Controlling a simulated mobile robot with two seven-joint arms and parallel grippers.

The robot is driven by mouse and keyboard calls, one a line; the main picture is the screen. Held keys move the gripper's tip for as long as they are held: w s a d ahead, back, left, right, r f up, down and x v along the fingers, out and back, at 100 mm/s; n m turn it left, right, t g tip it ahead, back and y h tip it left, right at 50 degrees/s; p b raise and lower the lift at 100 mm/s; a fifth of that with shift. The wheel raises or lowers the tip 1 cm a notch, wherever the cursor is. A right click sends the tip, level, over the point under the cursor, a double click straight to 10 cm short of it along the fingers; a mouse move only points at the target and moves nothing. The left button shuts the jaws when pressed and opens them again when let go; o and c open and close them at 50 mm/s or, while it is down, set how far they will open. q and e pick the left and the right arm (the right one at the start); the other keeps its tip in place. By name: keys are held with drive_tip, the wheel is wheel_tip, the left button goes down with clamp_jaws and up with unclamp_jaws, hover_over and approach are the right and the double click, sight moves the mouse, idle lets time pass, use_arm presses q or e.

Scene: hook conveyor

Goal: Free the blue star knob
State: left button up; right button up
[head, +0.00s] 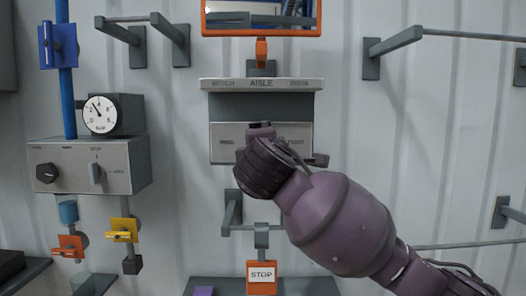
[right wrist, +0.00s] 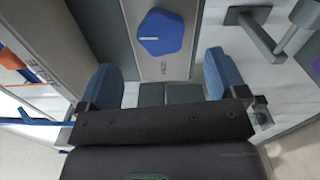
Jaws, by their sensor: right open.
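The blue star knob (right wrist: 161,33) shows in the right wrist view, on a grey panel just beyond the fingertips, with a white mark on its face. It lies roughly between the two finger lines, apart from both fingers. My right gripper (right wrist: 166,78) is open, its two blue-padded fingers spread wide with nothing between them. In the head view my purple right arm reaches in from the lower right to the grey box under the AISLE sign. There the arm covers part of the box, and I cannot see the knob. My left gripper is not in view.
The AISLE sign (head: 262,84) overhangs the grey box (head: 225,142). An orange STOP block (head: 261,276) hangs below. A control box (head: 85,168) with a gauge (head: 101,114) stands left. Wall brackets (head: 393,47) and rails stick out at right.

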drive_tip(key=shift+s, duration=1.5)
